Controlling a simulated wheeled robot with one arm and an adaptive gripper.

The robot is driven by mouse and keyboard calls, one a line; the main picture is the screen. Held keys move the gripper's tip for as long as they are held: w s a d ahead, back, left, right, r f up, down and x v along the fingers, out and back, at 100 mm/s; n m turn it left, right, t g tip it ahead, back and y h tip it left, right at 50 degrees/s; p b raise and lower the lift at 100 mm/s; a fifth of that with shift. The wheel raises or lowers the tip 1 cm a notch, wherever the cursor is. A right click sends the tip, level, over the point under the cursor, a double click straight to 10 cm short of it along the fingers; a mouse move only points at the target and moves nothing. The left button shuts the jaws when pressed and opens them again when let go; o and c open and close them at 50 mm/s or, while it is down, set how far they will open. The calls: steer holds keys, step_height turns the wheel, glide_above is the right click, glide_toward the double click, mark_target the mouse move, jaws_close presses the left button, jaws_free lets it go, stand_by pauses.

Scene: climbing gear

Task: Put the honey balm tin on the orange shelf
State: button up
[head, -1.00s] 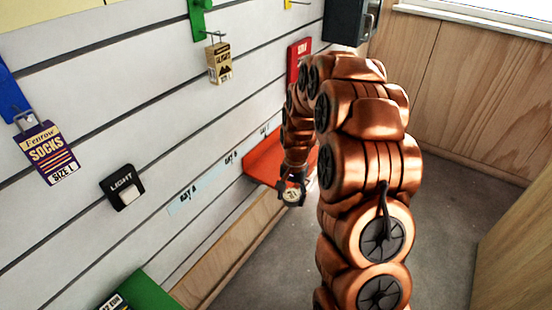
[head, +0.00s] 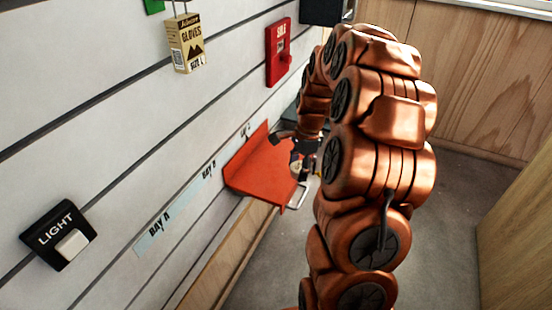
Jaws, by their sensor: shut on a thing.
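The orange shelf (head: 255,170) juts from the slatted wall near the picture's middle, and its visible top is bare. My gripper (head: 298,168) is at the shelf's right edge, beside my copper arm. It is shut on the honey balm tin (head: 297,167), of which only a small pale yellow part shows. The rest of the tin is hidden by the fingers. I cannot tell whether the tin is above the shelf or just off its edge, or whether it touches it.
A red sale box (head: 279,52) and a hanging gloves pack (head: 186,43) are on the wall above. A light switch (head: 59,234) is at the lower left. Open floor lies to the right of my arm.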

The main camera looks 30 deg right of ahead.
glide_above(276, 165)
steer(key=shift+s+d+f, duration=0.1)
steer(key=shift+d+f, duration=0.1)
steer(key=shift+f, duration=2.15)
steer(key=shift+f, duration=0.1)
steer(key=o, duration=1.2)
steer(key=r, duration=0.4)
steer(key=d+r, duration=0.1)
steer(key=r, duration=0.7)
steer(key=shift+s+d+r, duration=0.1)
steer(key=shift+s+d, duration=0.15)
steer(key=shift+d, duration=0.1)
